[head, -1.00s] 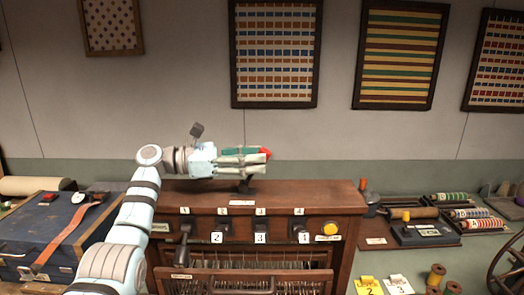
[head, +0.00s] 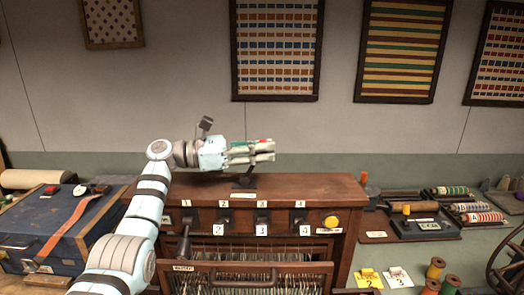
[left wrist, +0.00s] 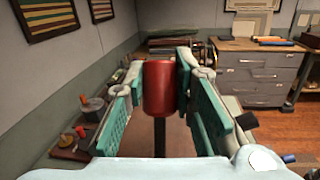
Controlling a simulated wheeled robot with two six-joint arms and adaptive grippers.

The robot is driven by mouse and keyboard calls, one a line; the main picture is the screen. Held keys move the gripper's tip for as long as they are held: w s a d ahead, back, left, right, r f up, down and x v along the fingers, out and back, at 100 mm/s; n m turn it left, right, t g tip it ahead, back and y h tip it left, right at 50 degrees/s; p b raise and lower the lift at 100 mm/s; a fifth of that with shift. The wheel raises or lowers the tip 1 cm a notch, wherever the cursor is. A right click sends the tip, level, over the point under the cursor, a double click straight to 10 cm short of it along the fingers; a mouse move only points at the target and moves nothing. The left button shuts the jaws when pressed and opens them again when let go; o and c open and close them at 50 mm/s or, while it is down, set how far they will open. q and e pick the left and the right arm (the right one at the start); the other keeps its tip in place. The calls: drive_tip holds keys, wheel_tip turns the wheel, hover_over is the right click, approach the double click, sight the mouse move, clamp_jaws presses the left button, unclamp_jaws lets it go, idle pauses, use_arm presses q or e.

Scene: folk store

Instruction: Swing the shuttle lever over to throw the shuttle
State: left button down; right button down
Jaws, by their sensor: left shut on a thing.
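The shuttle lever stands on top of the wooden loom cabinet (head: 300,183). Its dark foot (head: 242,181) shows below my left gripper (head: 262,151) in the head view. In the left wrist view its red knob (left wrist: 160,88) sits upright between the green finger pads, with a dark stem below it. My left gripper is shut on this red knob, one finger on each side. In the head view the fingers hide most of the knob; only a small bit of red shows. My right gripper is not in view.
The cabinet's front has several numbered dark levers, a yellow knob (head: 331,221) and an open drawer (head: 247,267). A blue case (head: 50,225) lies on the left; spools (head: 435,268) and a dark box (head: 420,230) are on the right. The air above the cabinet is clear.

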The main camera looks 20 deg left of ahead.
use_arm(q)
drive_tip(key=shift+a+f+h+b, duration=0.2)
drive_tip(key=shift+a+h+b, duration=0.05)
drive_tip(key=shift+h+b, duration=0.2)
drive_tip(key=shift+s+r, duration=0.1)
drive_tip(key=shift+r, duration=0.15)
drive_tip(key=c, duration=1.3)
unclamp_jaws()
drive_tip(key=v, duration=1.2)
drive_tip(key=shift+s+f, duration=0.1)
drive_tip(key=shift+d, duration=0.15)
